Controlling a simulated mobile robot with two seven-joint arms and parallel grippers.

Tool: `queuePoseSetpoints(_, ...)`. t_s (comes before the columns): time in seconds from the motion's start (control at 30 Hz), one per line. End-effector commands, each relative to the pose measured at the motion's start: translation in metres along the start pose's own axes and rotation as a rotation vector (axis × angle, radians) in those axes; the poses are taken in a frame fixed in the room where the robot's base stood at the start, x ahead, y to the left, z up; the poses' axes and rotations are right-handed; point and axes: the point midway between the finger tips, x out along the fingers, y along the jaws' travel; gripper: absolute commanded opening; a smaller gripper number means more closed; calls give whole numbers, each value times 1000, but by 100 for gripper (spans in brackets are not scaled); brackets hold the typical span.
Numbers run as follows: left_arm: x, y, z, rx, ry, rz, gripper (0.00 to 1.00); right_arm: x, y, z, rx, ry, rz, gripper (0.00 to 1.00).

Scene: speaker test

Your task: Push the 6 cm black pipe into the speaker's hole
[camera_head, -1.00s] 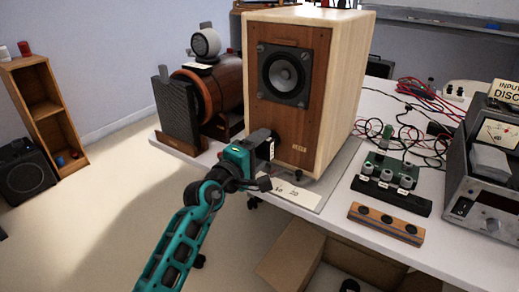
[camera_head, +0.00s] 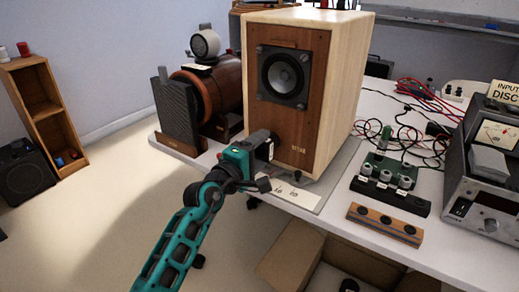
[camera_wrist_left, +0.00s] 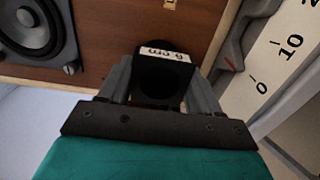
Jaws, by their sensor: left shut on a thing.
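The speaker (camera_head: 311,95) is a pale wooden box with a brown front and a round driver; it stands upright on the table. My left gripper (camera_head: 268,145) is at the lower left of its front. In the left wrist view, my left gripper (camera_wrist_left: 163,95) is shut on the black pipe (camera_wrist_left: 163,72), which has a white "6 cm" label. The pipe is close to the brown front; the speaker's hole is hidden behind the pipe and gripper. I cannot tell whether the pipe is in the hole. My right gripper is not in view.
A numbered white scale (camera_head: 292,193) lies in front of the speaker; it also shows in the left wrist view (camera_wrist_left: 285,55). A wooden block with holes (camera_head: 385,224) and a black strip with knobs (camera_head: 390,194) are to the right. An open cardboard box (camera_head: 285,262) is below the table edge.

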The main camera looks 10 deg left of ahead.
Motion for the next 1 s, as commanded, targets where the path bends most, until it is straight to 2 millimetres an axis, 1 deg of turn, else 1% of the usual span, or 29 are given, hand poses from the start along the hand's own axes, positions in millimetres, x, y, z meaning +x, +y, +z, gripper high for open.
queuePoseSetpoints(0.87, 22, 0, 0, 0, -1, 2, 27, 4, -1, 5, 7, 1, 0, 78)
queuePoseSetpoints(1.0, 22, 1, 0, 0, 0, 2, 27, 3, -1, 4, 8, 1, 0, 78)
